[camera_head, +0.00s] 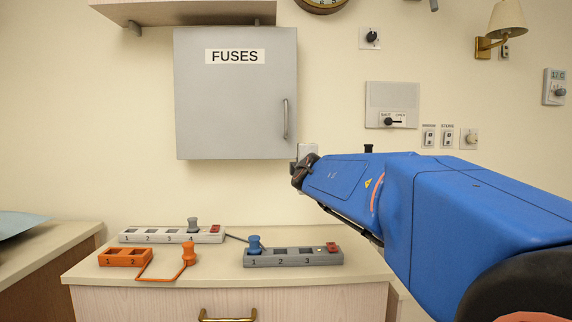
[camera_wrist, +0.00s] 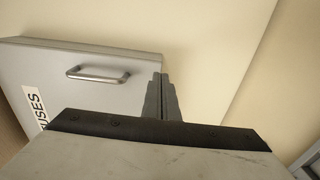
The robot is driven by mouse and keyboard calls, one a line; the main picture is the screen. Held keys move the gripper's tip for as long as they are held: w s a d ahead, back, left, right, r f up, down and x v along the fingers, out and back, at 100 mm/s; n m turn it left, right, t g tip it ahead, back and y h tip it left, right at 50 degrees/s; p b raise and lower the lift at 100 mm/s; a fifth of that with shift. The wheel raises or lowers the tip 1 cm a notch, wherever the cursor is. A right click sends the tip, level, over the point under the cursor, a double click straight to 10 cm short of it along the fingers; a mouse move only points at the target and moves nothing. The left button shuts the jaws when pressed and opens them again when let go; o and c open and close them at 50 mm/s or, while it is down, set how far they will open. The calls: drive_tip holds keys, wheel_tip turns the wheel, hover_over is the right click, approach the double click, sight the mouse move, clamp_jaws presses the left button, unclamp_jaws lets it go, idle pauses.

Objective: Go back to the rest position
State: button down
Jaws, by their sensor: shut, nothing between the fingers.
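My gripper (camera_wrist: 161,97) is shut and empty in the wrist view, with its fingers together beside the edge of the grey fuse cabinet. In the head view my blue arm reaches in from the right, and its dark end (camera_head: 304,171) is just right of the cabinet's lower right corner. The fuse cabinet (camera_head: 237,110) has a "FUSES" label, and its door is closed. The cabinet's handle (camera_wrist: 98,74) shows left of my fingers in the wrist view. I cannot tell whether the fingers touch the cabinet.
A counter (camera_head: 215,278) below holds a white power strip (camera_head: 160,236), a grey strip (camera_head: 293,258) with a blue plug (camera_head: 255,244), and an orange socket block (camera_head: 125,257) with an orange plug (camera_head: 189,253). Switches (camera_head: 429,137) and a wall lamp (camera_head: 505,20) are on the right wall.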

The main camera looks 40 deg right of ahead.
drive_tip(key=shift+s+d+f, duration=0.1)
drive_tip(key=shift+s+d, duration=0.3)
drive_tip(key=shift+s, duration=0.05)
drive_tip(key=s+a+f+m+g, duration=0.25)
drive_tip(key=s+f+m, duration=0.2)
drive_tip(key=f, duration=0.25)
drive_tip(key=s+a+f+m+g+y, duration=0.1)
drive_tip(key=s+a+f+m+g, duration=0.1)
drive_tip(key=s+a+f+m, duration=0.35)
drive_tip(key=s+a+f+m+g, duration=0.2)
drive_tip(key=s+f, duration=0.3)
drive_tip(key=f, duration=0.4)
drive_tip(key=s+a+f+g+y, duration=0.2)
drive_tip(key=s+a+f+y, duration=0.2)
drive_tip(key=a+f, duration=0.4)
drive_tip(key=s+a+f+g+y, duration=0.2)
drive_tip(key=s+a+f+y, duration=0.2)
drive_tip(key=s+a+f, duration=0.3)
drive_tip(key=a, duration=0.4)
drive_tip(key=shift+f+n+y, duration=0.3)
drive_tip(key=shift+f, duration=0.05)
